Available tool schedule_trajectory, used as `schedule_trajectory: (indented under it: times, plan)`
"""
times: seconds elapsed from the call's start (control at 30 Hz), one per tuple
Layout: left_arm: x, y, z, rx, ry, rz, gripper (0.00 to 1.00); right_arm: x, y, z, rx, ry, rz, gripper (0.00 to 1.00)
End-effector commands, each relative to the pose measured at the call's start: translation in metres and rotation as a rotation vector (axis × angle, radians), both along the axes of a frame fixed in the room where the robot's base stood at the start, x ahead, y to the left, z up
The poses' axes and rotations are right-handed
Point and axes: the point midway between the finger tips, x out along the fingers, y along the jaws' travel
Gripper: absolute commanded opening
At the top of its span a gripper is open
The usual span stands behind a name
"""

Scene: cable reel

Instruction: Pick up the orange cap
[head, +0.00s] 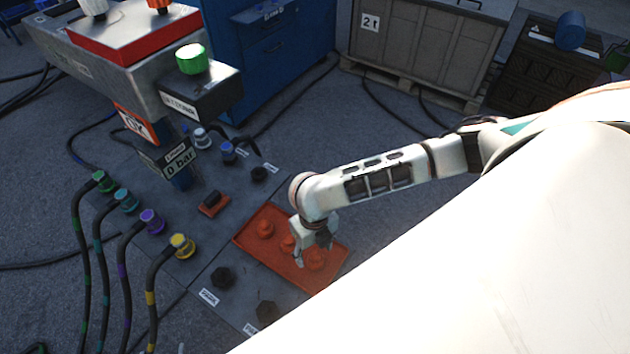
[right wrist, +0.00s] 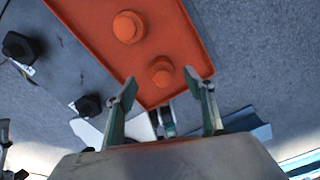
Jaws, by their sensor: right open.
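My right gripper (head: 313,246) is over the right half of the tray. In the right wrist view its two fingers (right wrist: 160,88) are spread and empty, with an orange cap (right wrist: 161,71) beyond the gap between them. Another cap (right wrist: 128,27) lies farther off on the tray (right wrist: 185,38). My left gripper is not in view.
Black knobs (head: 222,278) stand on the plate beside the tray. Cables with colored plugs, one yellow (head: 182,246), run along the left. A post with a green button (head: 191,58) and a blue cabinet (head: 272,60) stand behind. A wooden crate (head: 425,45) is at the back.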

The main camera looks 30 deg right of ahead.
Motion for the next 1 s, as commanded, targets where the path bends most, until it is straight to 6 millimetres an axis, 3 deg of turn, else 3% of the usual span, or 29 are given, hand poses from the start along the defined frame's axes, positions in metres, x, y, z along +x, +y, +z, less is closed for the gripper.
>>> schedule_trajectory:
  times: [0.23,0.57,0.73,1.0]
  plan:
    - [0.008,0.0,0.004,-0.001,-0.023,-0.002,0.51,-0.003,-0.003,-0.036,0.0,0.002,0.0,0.54]
    - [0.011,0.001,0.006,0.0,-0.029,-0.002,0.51,-0.002,-0.003,-0.041,0.001,0.0,0.0,0.54]
    - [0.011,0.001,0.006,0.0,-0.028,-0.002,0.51,-0.002,-0.003,-0.041,0.0,0.0,0.0,0.11]
    - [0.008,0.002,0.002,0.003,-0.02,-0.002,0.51,-0.002,-0.003,-0.041,0.0,0.0,0.0,0.11]
